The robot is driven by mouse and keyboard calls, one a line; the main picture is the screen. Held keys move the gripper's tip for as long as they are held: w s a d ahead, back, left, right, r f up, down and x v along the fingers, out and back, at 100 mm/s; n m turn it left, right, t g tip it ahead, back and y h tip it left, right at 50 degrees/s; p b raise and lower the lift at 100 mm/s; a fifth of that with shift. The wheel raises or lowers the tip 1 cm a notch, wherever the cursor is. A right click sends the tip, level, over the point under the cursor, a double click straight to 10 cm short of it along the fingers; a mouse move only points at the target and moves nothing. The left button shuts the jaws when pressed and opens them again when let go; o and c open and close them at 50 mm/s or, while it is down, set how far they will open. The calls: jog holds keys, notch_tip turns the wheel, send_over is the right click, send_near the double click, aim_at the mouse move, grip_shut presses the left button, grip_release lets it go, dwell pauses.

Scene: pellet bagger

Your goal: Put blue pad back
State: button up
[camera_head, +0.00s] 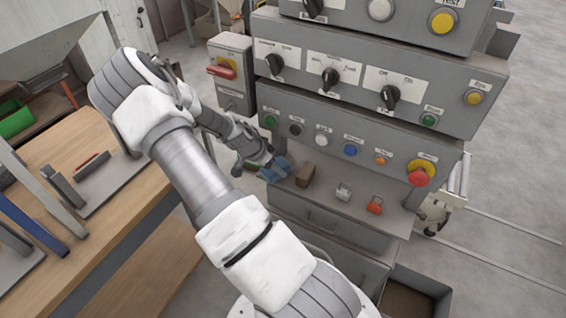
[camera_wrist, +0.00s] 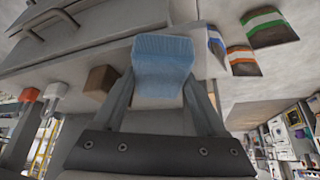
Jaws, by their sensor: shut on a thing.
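The blue pad (camera_head: 279,168) is at the left end of the grey ledge below the control panel, just left of a brown block (camera_head: 305,175). In the wrist view the blue pad (camera_wrist: 163,62) sits between the fingers of my gripper (camera_wrist: 160,95), which is shut on it. The brown block (camera_wrist: 100,82) stands to its left there, apart from the pad. My gripper (camera_head: 268,166) reaches the ledge from the left in the head view. I cannot tell whether the pad touches the ledge.
The ledge (camera_head: 330,213) also carries a white item (camera_head: 343,191) and an orange item (camera_head: 375,205). A panel with knobs and buttons rises behind. Blue-, orange- (camera_wrist: 240,56) and green-striped (camera_wrist: 268,27) holders appear right in the wrist view. A wooden table (camera_head: 130,180) stands left.

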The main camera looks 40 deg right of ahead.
aim_at(283, 162)
jog(key=d, duration=0.3)
jog(key=shift+s+d+f, duration=0.1)
jog(key=shift+s+d, duration=0.1)
jog(key=shift+s, duration=0.05)
jog(key=shift+f, duration=0.2)
jog(key=o, duration=1.1)
jog(key=shift+o, duration=0.2)
jog(key=shift+a, duration=0.1)
